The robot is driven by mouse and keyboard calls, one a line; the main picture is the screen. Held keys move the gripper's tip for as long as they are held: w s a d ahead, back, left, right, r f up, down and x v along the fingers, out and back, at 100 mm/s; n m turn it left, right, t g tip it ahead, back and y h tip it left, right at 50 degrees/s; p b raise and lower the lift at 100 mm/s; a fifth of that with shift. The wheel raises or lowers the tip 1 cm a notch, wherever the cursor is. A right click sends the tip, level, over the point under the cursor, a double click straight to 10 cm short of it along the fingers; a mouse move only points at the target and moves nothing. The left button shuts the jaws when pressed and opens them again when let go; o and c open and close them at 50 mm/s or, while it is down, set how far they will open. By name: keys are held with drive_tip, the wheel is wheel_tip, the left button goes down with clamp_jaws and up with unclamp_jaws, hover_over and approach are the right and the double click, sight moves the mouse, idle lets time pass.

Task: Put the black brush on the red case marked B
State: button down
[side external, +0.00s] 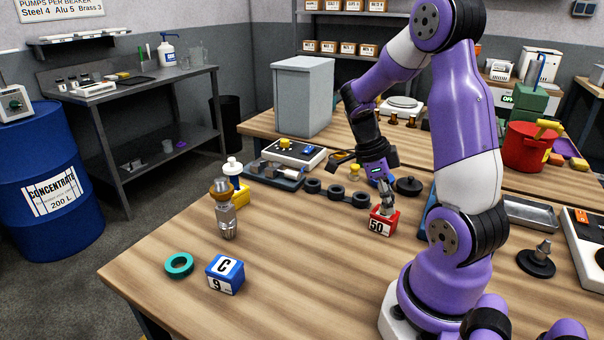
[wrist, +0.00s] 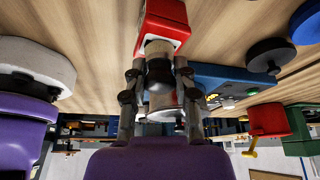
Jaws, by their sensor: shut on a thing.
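My gripper (side external: 386,206) is low over a small red case (side external: 382,224) on the wooden table. The case shows "50" on its front; I cannot make out a B. In the wrist view my gripper (wrist: 160,74) is shut on a dark piece with a tan end, seemingly the black brush (wrist: 159,72). The tan end points at the red case (wrist: 170,14) and appears to touch or nearly touch it. In the side view the fingers mostly hide the brush.
A blue case marked C (side external: 225,274), a teal ring (side external: 179,265) and a metal fitting (side external: 226,215) stand front left. The table's front middle is clear.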

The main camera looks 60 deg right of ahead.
drive_tip(key=c, duration=0.6)
unclamp_jaws()
drive_tip(key=shift+f, duration=0.1)
drive_tip(key=shift+c, duration=0.2)
drive_tip(key=w+a+r+n+t+h, duration=0.1)
drive_tip(key=w+a+r+n, duration=0.15)
drive_tip(key=r+n, duration=0.35)
drive_tip(key=w+a+r+n+t+h, duration=0.1)
drive_tip(key=w+r+n, duration=0.2)
drive_tip(key=r, duration=0.4)
drive_tip(key=w+a+n+t+y, duration=0.1)
drive_tip(key=a+n+t+y, duration=0.2)
drive_tip(key=a+n+t, duration=0.5)
drive_tip(key=a+f+n, duration=0.1)
drive_tip(key=a+n, duration=0.8)
drive_tip(key=n, duration=0.7)
drive_tip(key=shift+w, duration=0.4)
